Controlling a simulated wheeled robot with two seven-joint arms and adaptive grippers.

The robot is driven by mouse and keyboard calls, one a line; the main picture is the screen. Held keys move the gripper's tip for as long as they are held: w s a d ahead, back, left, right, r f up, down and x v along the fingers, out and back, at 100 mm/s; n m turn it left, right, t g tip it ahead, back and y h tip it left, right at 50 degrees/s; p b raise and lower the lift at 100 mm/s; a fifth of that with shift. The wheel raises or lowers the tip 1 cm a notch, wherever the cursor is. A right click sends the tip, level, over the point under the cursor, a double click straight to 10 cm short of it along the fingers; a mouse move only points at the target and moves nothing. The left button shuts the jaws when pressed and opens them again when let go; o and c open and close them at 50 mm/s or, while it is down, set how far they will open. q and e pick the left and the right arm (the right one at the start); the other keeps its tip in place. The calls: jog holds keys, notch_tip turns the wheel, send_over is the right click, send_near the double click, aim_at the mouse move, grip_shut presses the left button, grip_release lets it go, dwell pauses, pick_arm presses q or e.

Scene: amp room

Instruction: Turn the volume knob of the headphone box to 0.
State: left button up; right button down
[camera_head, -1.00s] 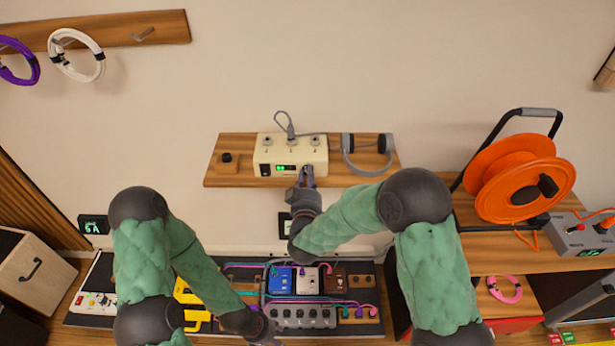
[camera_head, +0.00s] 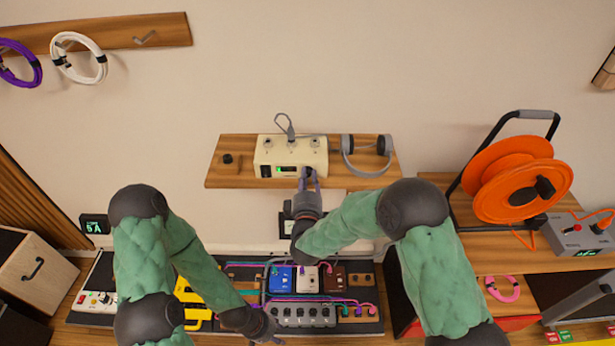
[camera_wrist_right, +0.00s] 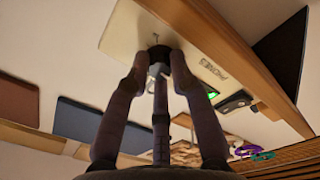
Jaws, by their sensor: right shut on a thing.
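The headphone box (camera_head: 291,152) is cream, with a green-lit display on its front and several sockets on top. It stands on a wooden wall shelf (camera_head: 232,173); its cream face also shows in the right wrist view (camera_wrist_right: 120,28). My right gripper (camera_head: 309,174) is at the right end of the box's front. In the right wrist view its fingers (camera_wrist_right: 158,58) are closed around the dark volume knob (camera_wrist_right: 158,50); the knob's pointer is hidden. My left gripper (camera_head: 268,332) hangs low over the pedal board, away from the box; its fingers are too small to judge.
A cable plugs into the box top. A pedal board (camera_head: 300,316) lies below, and an orange cable reel (camera_head: 515,178) stands at the right. The wall above the box is clear.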

jog(key=n, duration=0.2)
jog(key=n+p, duration=0.1)
jog(key=n, duration=0.1)
jog(key=shift+s+f+n, duration=0.1)
jog(key=shift+f+n, duration=0.1)
jog(key=shift+n, duration=0.2)
jog(key=shift+d+n+y+p, duration=0.1)
jog(key=shift+n+y+p, duration=0.45)
jog(key=shift+n, duration=2.05)
jog(key=c, duration=1.2)
grip_release()
jog(key=shift+o, duration=0.5)
jog(key=shift+r, duration=0.1)
